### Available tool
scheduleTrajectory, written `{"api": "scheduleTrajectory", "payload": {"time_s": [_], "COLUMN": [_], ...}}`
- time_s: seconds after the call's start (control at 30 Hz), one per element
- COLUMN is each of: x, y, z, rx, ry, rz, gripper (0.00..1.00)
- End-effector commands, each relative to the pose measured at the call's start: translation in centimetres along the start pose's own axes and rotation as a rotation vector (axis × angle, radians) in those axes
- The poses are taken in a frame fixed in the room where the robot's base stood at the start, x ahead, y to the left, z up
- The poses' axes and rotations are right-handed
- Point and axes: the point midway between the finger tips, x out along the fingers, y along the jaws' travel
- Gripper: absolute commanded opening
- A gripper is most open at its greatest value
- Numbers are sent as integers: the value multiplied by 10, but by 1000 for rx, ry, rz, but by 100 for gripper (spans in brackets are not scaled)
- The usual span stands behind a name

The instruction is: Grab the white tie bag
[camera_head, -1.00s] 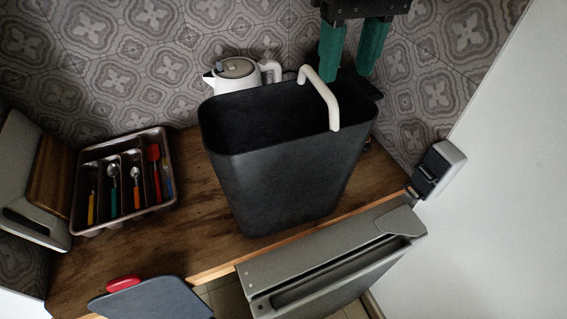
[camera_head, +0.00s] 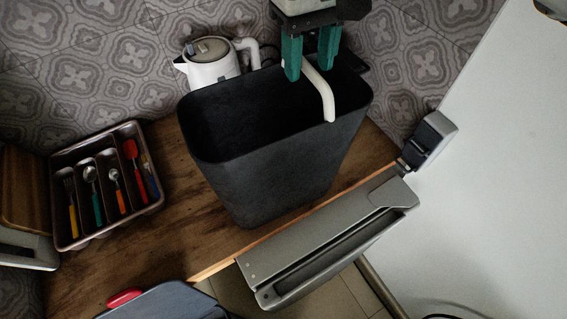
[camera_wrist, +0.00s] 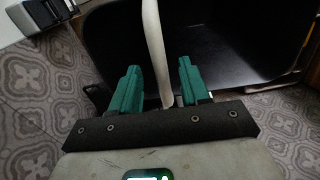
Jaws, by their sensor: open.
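A white curved, tube-like piece (camera_head: 323,97), the only thing here that could be the white tie, arches over the opening of a dark grey bin (camera_head: 275,180). No bag shape can be made out. My gripper (camera_head: 308,72) is open, with its green fingers pointing down over the bin's back right rim. The fingers hide the upper end of the white piece.
A white kettle (camera_head: 211,65) stands behind the bin. A cutlery tray (camera_head: 67,235) lies at the left on the wooden counter (camera_head: 180,225). A grey open appliance door or drawer (camera_head: 330,245) is in front of the bin. A dark and white device (camera_head: 432,140) is at the right.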

Motion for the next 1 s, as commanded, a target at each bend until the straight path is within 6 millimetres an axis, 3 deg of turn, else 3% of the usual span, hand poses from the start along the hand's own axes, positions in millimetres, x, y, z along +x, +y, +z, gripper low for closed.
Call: {"api": "scheduleTrajectory", "payload": {"time_s": [0.3, 0.57, 1.0], "x": [38, 42, 42], "y": [-1, -2, -2], "z": [-1, -1, -1], "rx": [0, -1, -1], "ry": [-2, 0, 0], "rz": [-1, 0, 0], "gripper": [46, 46, 5]}}
